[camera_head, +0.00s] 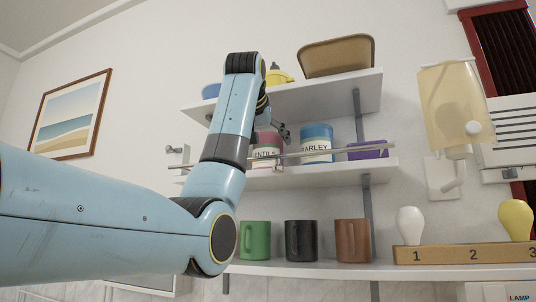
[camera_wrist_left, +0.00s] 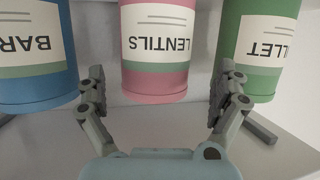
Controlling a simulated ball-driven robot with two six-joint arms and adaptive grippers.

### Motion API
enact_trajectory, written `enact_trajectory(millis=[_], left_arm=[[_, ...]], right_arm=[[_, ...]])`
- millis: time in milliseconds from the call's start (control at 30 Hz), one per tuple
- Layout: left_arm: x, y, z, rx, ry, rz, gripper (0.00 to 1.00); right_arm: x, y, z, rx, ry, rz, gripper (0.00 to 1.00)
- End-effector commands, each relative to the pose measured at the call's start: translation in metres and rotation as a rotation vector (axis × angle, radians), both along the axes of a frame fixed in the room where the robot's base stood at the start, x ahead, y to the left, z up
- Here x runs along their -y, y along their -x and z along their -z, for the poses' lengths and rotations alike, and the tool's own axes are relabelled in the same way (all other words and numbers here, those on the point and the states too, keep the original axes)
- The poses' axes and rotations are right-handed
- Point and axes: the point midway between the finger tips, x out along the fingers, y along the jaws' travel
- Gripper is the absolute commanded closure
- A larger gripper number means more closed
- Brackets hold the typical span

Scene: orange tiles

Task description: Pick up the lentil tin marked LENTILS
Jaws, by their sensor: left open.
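The pink lentil tin (camera_head: 268,142) stands on the middle wall shelf, its LENTILS label partly covered by my left arm in the head view. In the left wrist view the lentil tin (camera_wrist_left: 155,50) appears upside down, in the middle. My left gripper (camera_wrist_left: 160,95) is open, with one finger to each side of the tin's line and gaps between them and it. In the head view my left gripper (camera_head: 282,132) shows only in part, by the tin. My right gripper is in neither view.
The blue barley tin (camera_head: 316,133) and a green tin (camera_wrist_left: 262,45), its label ending LLET, flank the lentil tin. A thin rail (camera_head: 335,150) runs along the shelf front. Upper shelf (camera_head: 345,88) overhangs; mugs (camera_head: 301,240) stand below. A purple item (camera_head: 368,150) sits right of barley.

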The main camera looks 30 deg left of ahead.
Motion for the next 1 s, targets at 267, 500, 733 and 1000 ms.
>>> enact_trajectory(millis=[267,500,733,1000], left_arm=[[-0.01,-0.034,0.015,-0.004,0.001,0.0,0.0],[-0.015,-0.044,0.023,-0.002,0.001,0.0,0.0],[-0.014,-0.044,0.023,-0.002,0.001,0.001,0.16],[-0.014,-0.044,0.022,-0.002,0.001,0.001,0.51]], right_arm=[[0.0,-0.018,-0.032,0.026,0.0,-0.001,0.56],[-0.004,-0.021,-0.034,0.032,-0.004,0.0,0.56],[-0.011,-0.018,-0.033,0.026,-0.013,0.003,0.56],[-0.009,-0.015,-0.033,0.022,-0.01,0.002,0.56]])
